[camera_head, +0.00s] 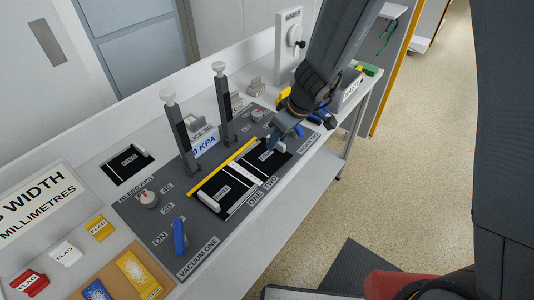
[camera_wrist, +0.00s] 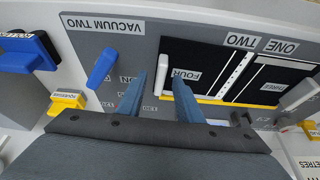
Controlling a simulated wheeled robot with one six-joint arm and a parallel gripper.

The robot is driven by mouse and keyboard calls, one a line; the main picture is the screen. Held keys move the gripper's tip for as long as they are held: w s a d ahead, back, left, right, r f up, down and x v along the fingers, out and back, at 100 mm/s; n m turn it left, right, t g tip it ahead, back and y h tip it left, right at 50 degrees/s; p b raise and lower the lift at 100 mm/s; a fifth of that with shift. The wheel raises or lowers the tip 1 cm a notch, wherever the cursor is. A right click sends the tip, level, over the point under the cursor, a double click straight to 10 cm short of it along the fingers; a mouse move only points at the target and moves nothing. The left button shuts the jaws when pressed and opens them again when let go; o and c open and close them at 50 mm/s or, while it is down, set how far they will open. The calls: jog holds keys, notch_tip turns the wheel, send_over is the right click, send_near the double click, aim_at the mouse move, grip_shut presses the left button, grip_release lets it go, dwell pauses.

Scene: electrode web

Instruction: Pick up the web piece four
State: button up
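Web piece four is a black sheet with a white label reading FOUR (camera_wrist: 186,75) and a white upright grip bar (camera_wrist: 162,67). It lies on the grey vacuum panel (camera_head: 150,213), on the right of the black pair. My gripper (camera_wrist: 158,84) is open, with its two blue fingers apart. In the wrist view the white bar appears between the fingertips; I cannot tell whether they touch it. In the head view my gripper (camera_head: 270,143) is over piece four and partly hides it.
Web piece three (camera_head: 222,193) lies left of four, with a white strip between them and a yellow bar (camera_head: 222,168) behind. A blue lever (camera_wrist: 103,68) stands beside my gripper. Piece five (camera_head: 128,164) lies at left.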

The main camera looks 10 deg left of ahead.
jog(key=shift+c, duration=0.5)
grip_shut()
